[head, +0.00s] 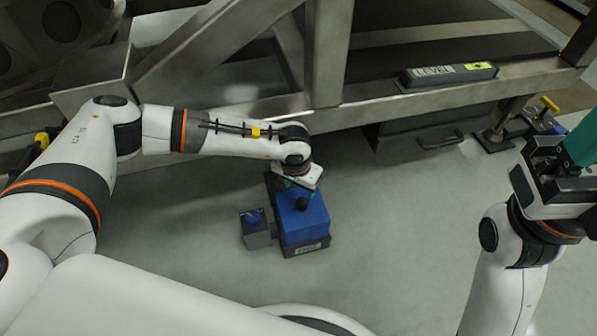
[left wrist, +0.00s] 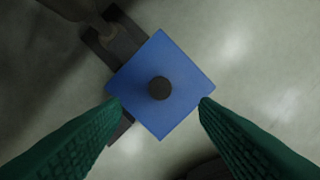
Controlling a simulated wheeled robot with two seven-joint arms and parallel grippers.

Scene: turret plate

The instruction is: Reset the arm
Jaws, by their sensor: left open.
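My left arm reaches in from the left. Its gripper (head: 300,190) is above a blue block with a dark round knob (head: 302,203) on top. In the left wrist view the green fingers (left wrist: 160,105) are spread apart, with the blue block (left wrist: 185,75) and its knob (left wrist: 159,88) between and beyond them. The fingers hold nothing that I can see. My right gripper (head: 572,160) is at the right edge of the head view, partly cut off, and its fingertips are hidden.
The blue block sits on a dark base (head: 308,248), with a small grey box (head: 256,231) beside it. A steel frame (head: 330,60) runs across the back and carries a level (head: 449,74). Yellow-handled clamp hardware (head: 540,118) stands at the right.

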